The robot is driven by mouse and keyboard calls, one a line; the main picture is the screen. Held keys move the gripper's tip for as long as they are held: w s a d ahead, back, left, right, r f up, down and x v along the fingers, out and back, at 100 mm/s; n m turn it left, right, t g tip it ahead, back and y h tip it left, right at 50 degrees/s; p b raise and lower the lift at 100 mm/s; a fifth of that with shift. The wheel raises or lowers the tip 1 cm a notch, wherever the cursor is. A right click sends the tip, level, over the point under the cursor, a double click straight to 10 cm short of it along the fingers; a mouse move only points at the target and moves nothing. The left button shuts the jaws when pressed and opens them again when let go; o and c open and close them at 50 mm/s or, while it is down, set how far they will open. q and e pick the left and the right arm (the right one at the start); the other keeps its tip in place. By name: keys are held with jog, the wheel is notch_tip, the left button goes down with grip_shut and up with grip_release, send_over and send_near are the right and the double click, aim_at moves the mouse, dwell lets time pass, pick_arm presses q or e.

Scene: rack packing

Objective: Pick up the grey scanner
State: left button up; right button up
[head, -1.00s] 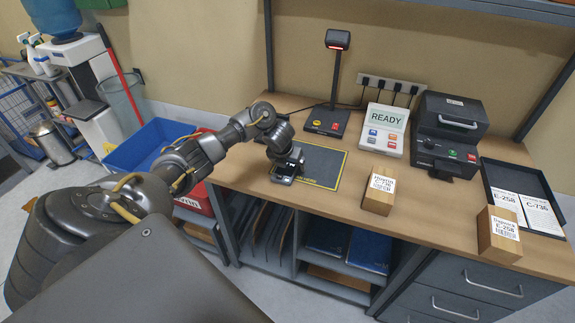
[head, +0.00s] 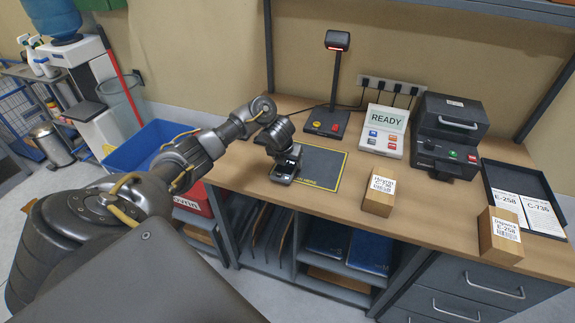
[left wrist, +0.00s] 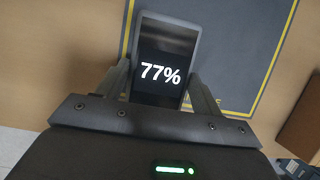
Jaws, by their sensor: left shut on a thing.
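The grey scanner (left wrist: 163,62) is a flat handset with a grey rim and a dark screen reading 77%. In the left wrist view it lies between the two fingers of my left gripper (left wrist: 162,84), which is shut on its sides. In the head view the scanner (head: 284,173) is small and partly covered by my left gripper (head: 287,163). It is at the left edge of the dark yellow-edged mat (head: 325,166). I cannot tell whether it touches the bench or is just above it. My right gripper is not in view.
Two cardboard boxes, one at the bench's middle (head: 378,196) and one at its right (head: 499,236), stand near the front edge. A lamp-like stand (head: 333,90), a READY panel (head: 383,130), a dark machine (head: 447,135) and a black tray (head: 550,228) line the back and right.

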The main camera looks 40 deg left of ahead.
pick_arm(q)
jog(key=shift+w+r, duration=0.1)
jog(key=shift+r, duration=0.85)
jog(key=s+r+p, duration=0.1)
jog(key=r, duration=0.1)
jog(key=s+d+r+p, duration=0.1)
jog(key=r+p, duration=0.1)
jog(key=s+d+r+p, duration=0.1)
jog(key=r+p, duration=0.1)
jog(key=shift+s+d, duration=0.2)
jog(key=shift+s, duration=0.05)
jog(key=s+d+r+p, duration=0.3)
jog(key=s+d, duration=0.3)
jog(key=s, duration=0.2)
jog(key=shift+r+p, duration=0.25)
jog(key=shift+p, duration=0.2)
